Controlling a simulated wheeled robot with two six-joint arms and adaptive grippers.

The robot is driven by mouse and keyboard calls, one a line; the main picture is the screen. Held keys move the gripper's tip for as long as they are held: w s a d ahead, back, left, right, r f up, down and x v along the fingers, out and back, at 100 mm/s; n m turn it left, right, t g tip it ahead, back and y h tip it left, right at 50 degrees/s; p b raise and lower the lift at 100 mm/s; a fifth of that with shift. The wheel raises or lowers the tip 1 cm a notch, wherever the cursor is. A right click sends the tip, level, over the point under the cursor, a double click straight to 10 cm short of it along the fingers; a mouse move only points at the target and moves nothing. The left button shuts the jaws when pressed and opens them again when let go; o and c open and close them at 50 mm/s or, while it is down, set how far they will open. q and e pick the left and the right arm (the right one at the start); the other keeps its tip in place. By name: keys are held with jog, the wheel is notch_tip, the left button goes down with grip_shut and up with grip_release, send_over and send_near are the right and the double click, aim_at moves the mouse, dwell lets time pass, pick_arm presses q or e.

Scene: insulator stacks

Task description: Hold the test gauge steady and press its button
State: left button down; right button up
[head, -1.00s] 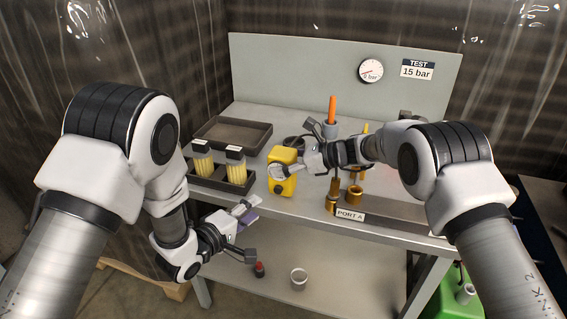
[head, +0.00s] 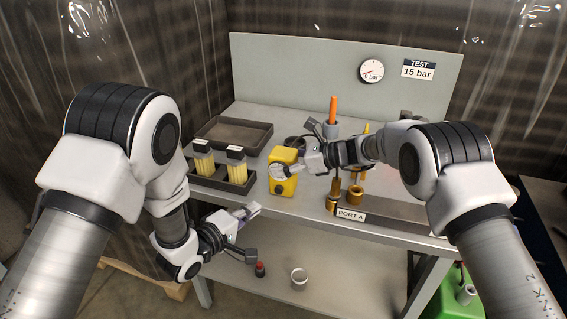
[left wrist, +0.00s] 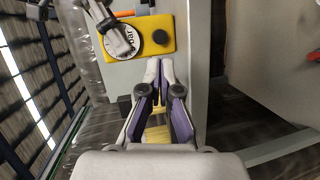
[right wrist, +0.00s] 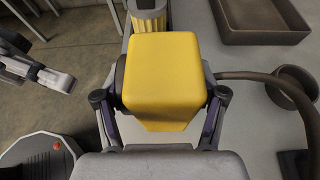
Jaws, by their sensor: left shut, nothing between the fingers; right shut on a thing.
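The yellow test gauge (head: 284,158) stands at the bench's front edge, its dial and dark round button (head: 278,189) facing front. My right gripper (head: 298,168) is shut on the gauge; the right wrist view shows the yellow body (right wrist: 165,80) between its fingers. My left gripper (head: 254,208) is shut and empty, below and left of the gauge, apart from it. In the left wrist view its closed fingertips (left wrist: 160,64) point at the gauge (left wrist: 150,42), just short of the button (left wrist: 160,37). Part of the dial is hidden by a right finger there.
A dark tray holder (head: 215,183) with yellow-filled jars is left of the gauge. An empty brown tray (head: 233,134) lies behind. Brass fittings (head: 355,194) and the PORT A block (head: 385,215) stand to the right.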

aim_at(271, 209)
jog(key=shift+f, duration=0.1)
dwell(0.5)
pick_arm(q)
jog(key=m+g+h, duration=0.1)
jog(key=m+g, duration=0.1)
jog(key=m, duration=0.3)
jog(key=s+d+f+m+g+h, duration=0.1)
jog(key=m+g, duration=0.1)
jog(key=m, duration=0.4)
jog(key=s+f+m+g+h, duration=0.1)
jog(key=m+g, duration=0.1)
jog(key=m, duration=0.4)
jog(key=shift+s+d+f+h, duration=0.1)
jog(key=shift+s+d+h, duration=0.2)
jog(key=shift+h, duration=0.1)
jog(key=shift+w, duration=0.1)
jog(key=shift+w+d, duration=0.45)
jog(key=shift+w, duration=0.95)
jog(key=shift+w+d, duration=0.5)
jog(key=shift+w, duration=0.85)
jog(key=shift+w+d, duration=0.45)
jog(key=shift+w, duration=0.95)
jog(key=shift+w, duration=0.1)
